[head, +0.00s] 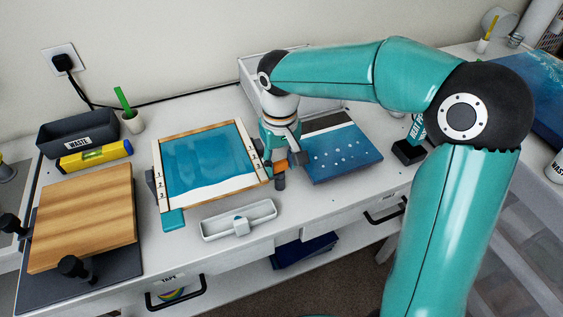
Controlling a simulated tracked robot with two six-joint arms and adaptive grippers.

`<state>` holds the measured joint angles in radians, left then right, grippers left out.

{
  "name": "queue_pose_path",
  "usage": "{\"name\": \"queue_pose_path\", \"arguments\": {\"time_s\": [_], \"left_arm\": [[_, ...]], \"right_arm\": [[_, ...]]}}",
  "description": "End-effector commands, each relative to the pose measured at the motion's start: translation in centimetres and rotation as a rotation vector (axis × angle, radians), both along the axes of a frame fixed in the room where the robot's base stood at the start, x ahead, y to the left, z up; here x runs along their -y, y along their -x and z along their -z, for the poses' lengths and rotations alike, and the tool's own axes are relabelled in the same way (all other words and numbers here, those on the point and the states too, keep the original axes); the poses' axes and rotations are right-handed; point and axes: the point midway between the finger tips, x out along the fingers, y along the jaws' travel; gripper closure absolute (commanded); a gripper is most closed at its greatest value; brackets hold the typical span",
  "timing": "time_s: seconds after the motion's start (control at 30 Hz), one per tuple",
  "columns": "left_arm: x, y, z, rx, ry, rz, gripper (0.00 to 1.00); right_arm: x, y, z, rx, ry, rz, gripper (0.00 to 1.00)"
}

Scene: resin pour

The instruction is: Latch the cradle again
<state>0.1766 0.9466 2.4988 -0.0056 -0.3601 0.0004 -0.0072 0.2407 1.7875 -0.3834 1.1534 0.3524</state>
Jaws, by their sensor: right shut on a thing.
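The cradle (172,218) holds a wood-edged panel (205,158) with a blue and white resin surface; pale strips marked with numbers run along its left and right sides. My right gripper (279,168) points down at the cradle's right edge. It is shut on a small orange part there, which looks like the cradle's latch (281,166). The gripper partly hides this part, so I cannot tell whether it is fastened. My left gripper is not in view.
A blue panel with white dots (345,155) lies close to the right of my gripper. A white tray (238,220) lies in front of the cradle. A wooden board (85,215), a yellow level (95,156) and a waste bin (75,132) stand left.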

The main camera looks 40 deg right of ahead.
Motion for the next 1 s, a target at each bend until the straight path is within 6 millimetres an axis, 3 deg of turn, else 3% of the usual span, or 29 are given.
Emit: {"name": "queue_pose_path", "arguments": {"time_s": [0.67, 0.7, 0.83, 1.0], "left_arm": [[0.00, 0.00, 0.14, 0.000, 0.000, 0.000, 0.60], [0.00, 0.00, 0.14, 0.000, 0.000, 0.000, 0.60], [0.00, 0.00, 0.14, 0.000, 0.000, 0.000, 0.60], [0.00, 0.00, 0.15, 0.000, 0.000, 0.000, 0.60]], "right_arm": [[0.18, -0.53, -0.37, 0.023, 0.004, 0.073, 0.91], [0.18, -0.52, -0.37, 0.023, 0.003, 0.073, 0.52], [0.12, -0.44, -0.30, 0.019, 0.002, 0.073, 0.31], [0.02, -0.35, -0.24, 0.015, -0.001, 0.072, 0.31]]}}
